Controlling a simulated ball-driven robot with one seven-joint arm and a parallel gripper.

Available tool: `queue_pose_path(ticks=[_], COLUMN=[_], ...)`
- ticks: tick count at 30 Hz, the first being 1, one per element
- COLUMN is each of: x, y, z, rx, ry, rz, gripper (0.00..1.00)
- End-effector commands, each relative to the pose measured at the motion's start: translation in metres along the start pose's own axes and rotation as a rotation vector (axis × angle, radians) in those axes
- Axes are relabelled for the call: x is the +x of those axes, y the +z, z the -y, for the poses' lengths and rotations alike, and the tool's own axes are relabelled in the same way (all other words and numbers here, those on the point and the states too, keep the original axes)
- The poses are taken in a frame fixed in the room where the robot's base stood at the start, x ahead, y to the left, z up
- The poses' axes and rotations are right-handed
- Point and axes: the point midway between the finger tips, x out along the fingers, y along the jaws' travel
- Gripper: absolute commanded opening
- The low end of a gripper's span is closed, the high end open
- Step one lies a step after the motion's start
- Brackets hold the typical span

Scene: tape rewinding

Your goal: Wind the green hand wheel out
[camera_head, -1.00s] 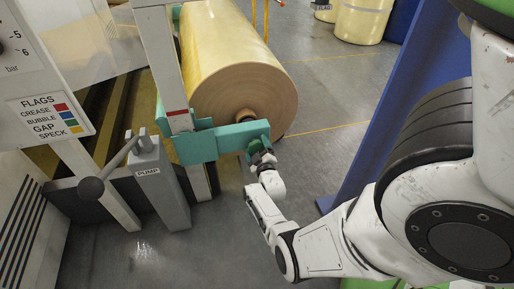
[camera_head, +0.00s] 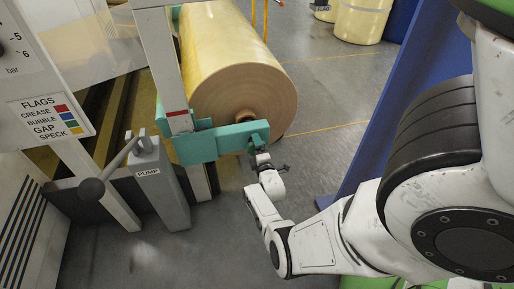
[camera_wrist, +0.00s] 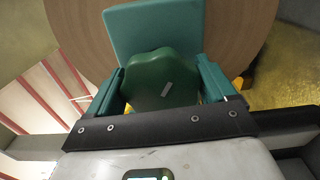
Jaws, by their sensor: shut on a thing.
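The green hand wheel (camera_wrist: 160,82) has a lobed rim and a small pale mark on its face. It sits against the teal bracket (camera_wrist: 155,28) in front of the roll's end. My gripper (camera_wrist: 160,88) is shut on the wheel, one finger on its left side and one on its right. In the head view my gripper (camera_head: 259,156) is at the right end of the teal bracket arm (camera_head: 225,140), and the wheel there is mostly hidden.
The big yellow roll (camera_head: 235,65) fills the space behind the bracket. A grey pump (camera_head: 163,190) with a ball-ended lever stands to the left. A blue panel (camera_head: 385,110) rises at right. Grey floor lies open between.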

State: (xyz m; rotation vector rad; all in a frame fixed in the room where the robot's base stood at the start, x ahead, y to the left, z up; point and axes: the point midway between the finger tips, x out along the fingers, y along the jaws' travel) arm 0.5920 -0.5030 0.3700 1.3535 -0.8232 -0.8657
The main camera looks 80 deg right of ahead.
Motion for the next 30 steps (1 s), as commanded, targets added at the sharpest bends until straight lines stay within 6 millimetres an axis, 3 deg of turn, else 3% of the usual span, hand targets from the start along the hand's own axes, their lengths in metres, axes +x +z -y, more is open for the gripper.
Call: queue_pose_path(ticks=[9, 24, 25, 30], x=[-0.0008, -0.0008, -0.0008, -0.0005], y=[-0.0003, -0.0001, -0.0001, 0.0000], z=[0.0017, 0.0017, 0.0016, 0.0010], rx=[-0.105, -0.121, -0.120, -0.120], ry=[-0.004, -0.005, -0.005, -0.003], rz=[-0.001, -0.001, -0.001, -0.001], gripper=[0.54, 0.54, 0.86, 1.00])
